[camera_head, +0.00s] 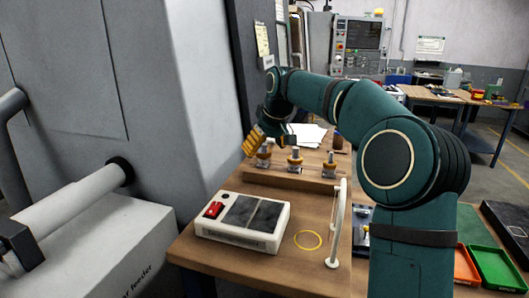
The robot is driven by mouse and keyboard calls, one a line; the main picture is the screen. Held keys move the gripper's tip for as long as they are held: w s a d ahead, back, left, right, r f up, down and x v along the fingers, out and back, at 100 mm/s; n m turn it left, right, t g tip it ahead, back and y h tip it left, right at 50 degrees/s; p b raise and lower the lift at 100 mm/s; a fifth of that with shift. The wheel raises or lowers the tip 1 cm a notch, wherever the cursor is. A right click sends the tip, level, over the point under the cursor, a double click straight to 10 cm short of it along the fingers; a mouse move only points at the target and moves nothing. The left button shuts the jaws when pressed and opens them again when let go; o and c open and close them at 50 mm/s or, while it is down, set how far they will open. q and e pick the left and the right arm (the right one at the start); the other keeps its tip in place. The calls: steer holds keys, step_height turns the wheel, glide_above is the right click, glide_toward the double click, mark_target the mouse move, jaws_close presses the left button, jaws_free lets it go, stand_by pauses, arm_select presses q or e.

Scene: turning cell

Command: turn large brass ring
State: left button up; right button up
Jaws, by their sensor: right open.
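My right gripper (250,143), with yellow-orange fingers, is at the end of the teal arm over the back left of the wooden bench. It is open, and its fingers point down and left, just left of the leftmost fixture. Three small fixtures with brass-coloured parts stand in a row on a wooden board: left (264,160), middle (295,161) and right (329,166). I cannot tell which holds the large brass ring. A thin yellow ring shape (318,234) lies flat on the bench front; I cannot tell whether it is a mark. My left gripper is not in view.
A white box with dark panels and a red switch (213,210) sits at the bench's front left. A white upright bar (338,225) stands at the right edge. White papers (308,134) lie behind the board. A grey machine wall (190,100) borders the bench's left.

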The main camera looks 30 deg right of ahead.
steer(key=shift+w+f, duration=0.15)
steer(key=shift+f, duration=0.25)
steer(key=c, duration=1.3)
steer(key=shift+m, duration=0.3)
steer(key=m+h+p, duration=0.1)
steer(key=m, duration=0.2)
steer(key=shift+a+r+p, duration=0.1)
steer(key=shift+a+p, duration=0.1)
steer(key=shift+p, duration=0.1)
steer(key=shift+w+m+g+h+p, duration=0.1)
steer(key=shift+m+g+h+p, duration=0.3)
steer(key=shift+m, duration=0.6)
steer(key=shift+m+h+p, duration=0.2)
steer(key=shift+m+h, duration=0.4)
steer(key=shift+m, duration=0.4)
